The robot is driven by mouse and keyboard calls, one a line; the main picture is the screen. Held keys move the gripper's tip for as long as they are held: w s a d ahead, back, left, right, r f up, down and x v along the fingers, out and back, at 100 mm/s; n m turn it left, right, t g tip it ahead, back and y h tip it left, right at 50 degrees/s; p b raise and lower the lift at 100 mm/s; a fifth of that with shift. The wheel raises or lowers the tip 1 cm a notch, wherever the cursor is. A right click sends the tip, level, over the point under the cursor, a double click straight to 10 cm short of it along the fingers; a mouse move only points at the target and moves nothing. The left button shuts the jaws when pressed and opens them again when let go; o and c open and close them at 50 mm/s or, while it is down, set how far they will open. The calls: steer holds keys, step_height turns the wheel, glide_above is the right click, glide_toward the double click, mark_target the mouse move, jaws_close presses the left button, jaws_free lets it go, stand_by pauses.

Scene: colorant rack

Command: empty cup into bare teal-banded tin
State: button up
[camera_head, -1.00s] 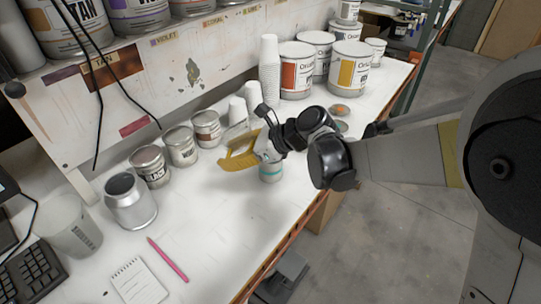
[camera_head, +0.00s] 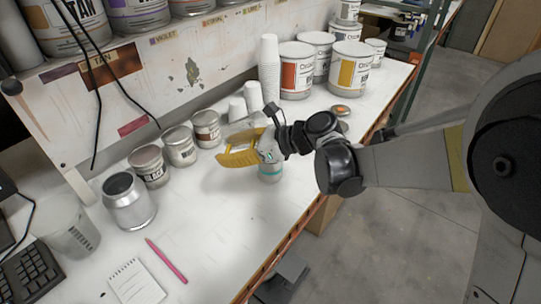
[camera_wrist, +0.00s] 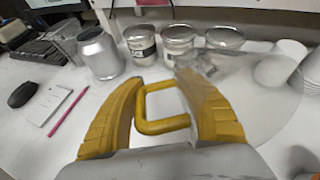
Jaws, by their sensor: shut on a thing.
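My gripper (camera_head: 243,158) has yellow fingers, also seen in the wrist view (camera_wrist: 168,82). It is shut on a clear see-through cup (camera_wrist: 260,105), which looks tipped sideways and reaches right of the fingers. In the head view the cup (camera_head: 243,124) shows faintly above and behind the yellow fingers. I cannot tell whether anything is inside it. A yellow loop shows between the fingers. The teal-banded tin (camera_head: 270,175) stands upright on the bench just below and right of my gripper. Its top is partly hidden by my gripper, and I cannot make it out in the wrist view.
A silver can (camera_head: 130,205) stands left. White cup stacks (camera_head: 269,75) and large paint cans (camera_head: 295,75) stand beyond. A pink pencil (camera_head: 166,262) and notepad (camera_head: 136,283) lie in front.

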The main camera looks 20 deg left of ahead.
steer(key=shift+d+r+y+b, duration=0.1)
steer(key=shift+r+y+b, duration=0.6)
steer(key=shift+y, duration=0.2)
steer(key=shift+w+d+r+y+b, duration=0.1)
steer(key=shift+d+r+y+b, duration=0.15)
steer(key=shift+r+y+b, duration=0.45)
steer(key=shift+d+r+y+b, duration=0.2)
steer(key=shift+r+y+b, duration=0.3)
steer(key=shift+y+b, duration=0.3)
jaws_close()
steer(key=shift+r, duration=0.1)
